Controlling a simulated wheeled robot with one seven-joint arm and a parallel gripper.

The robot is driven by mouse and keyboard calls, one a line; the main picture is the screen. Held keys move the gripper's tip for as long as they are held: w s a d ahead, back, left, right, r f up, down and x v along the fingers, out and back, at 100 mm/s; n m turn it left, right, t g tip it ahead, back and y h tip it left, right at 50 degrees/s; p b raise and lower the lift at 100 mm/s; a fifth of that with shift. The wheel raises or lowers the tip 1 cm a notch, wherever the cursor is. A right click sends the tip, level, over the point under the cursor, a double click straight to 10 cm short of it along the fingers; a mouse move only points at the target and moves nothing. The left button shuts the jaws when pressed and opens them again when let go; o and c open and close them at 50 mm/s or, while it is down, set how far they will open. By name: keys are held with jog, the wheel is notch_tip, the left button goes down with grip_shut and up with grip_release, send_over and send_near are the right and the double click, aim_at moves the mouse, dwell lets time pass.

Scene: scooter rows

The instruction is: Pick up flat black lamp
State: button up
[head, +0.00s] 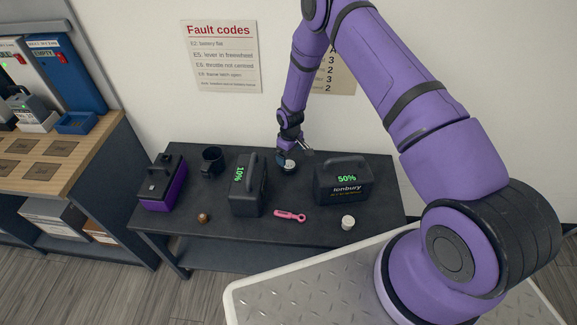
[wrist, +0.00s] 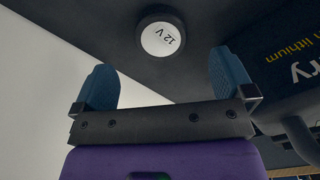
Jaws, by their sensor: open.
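The flat black lamp (head: 287,167) is a low round black disc with a pale top, lying near the back of the dark table. In the wrist view the lamp (wrist: 162,38) shows its white face, marked "12 V", and its black rim. My gripper (head: 292,154) is just above the lamp and partly covers it in the head view. In the wrist view my gripper (wrist: 164,72) has its two blue fingers wide apart with nothing between them. The lamp lies beyond the fingertips, between their lines.
A "50%" battery (head: 343,181) stands close right of the lamp, a "10%" battery (head: 247,187) to its left. A black mug (head: 213,161), a purple-black case (head: 162,185), a pink tool (head: 290,215), a white cylinder (head: 348,222) and a brown knob (head: 203,217) share the table (head: 250,232).

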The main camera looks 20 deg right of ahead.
aim_at(289, 164)
jog(key=shift+w+a+f, duration=0.1)
jog(key=shift+f, duration=1.7)
jog(key=shift+w+a+f, duration=0.1)
jog(key=shift+f, duration=1.7)
jog(key=c, duration=1)
jog(key=shift+c, duration=0.2)
jog(key=shift+r, duration=0.15)
